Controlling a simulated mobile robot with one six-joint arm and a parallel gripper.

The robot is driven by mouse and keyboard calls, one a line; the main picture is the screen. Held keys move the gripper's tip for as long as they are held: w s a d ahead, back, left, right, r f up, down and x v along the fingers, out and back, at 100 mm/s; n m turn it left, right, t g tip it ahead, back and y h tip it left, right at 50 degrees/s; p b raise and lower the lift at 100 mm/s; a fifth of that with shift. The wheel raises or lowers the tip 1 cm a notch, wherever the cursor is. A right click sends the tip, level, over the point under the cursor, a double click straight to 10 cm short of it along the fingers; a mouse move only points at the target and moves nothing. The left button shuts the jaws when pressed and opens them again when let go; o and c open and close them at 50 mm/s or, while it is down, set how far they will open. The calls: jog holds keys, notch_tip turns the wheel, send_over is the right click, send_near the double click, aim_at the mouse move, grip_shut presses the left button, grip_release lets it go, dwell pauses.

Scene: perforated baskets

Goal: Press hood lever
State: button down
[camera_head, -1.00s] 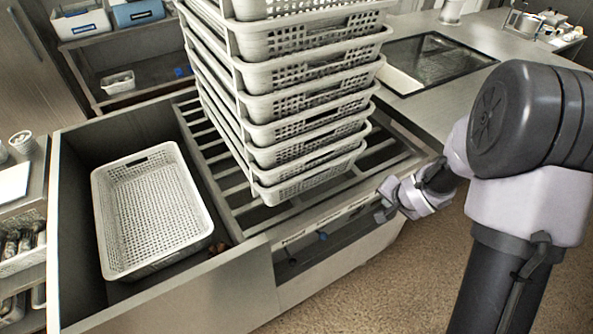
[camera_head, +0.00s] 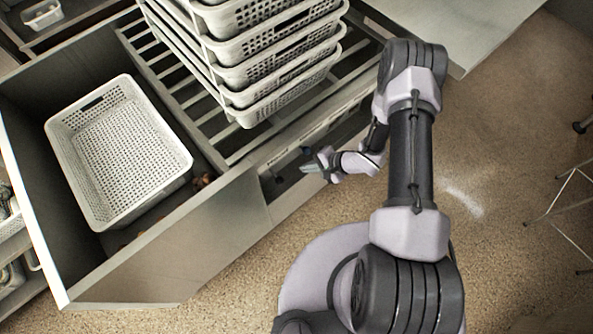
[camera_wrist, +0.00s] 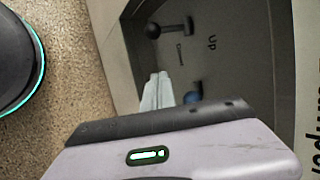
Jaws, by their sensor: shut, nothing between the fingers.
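In the wrist view a recessed grey panel (camera_wrist: 240,72) carries a dark lever with a round knob (camera_wrist: 154,30). Small "UP" lettering and a smaller, hard-to-read word sit beside the lever. A blue knob (camera_wrist: 192,97) lies lower in the recess, partly hidden by my gripper. I cannot tell from any label which is the hood lever. My gripper (camera_wrist: 158,90) is shut and empty, its pale fingers pointing into the recess beside the blue knob; contact is unclear. In the head view my gripper (camera_head: 316,162) is at the machine's front recess (camera_head: 279,184).
A stack of perforated white baskets (camera_head: 262,76) stands on the slatted rack (camera_head: 172,66). Another basket (camera_head: 118,150) sits in the sink-like bay (camera_head: 32,98) at left. A counter edge (camera_head: 455,35) is at upper right. The speckled floor (camera_head: 510,130) at right is largely clear.

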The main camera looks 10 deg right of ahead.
aim_at(274, 173)
jog(key=b+x, duration=0.3)
jog(key=x, duration=0.6)
jog(key=shift+s+f, duration=0.15)
jog(key=s+r, duration=0.1)
jog(key=s+a+r, duration=0.1)
jog(key=s, duration=0.1)
jog(key=shift+a+r+b, duration=0.15)
jog(key=shift+a+b, duration=0.1)
jog(key=shift+b, duration=0.15)
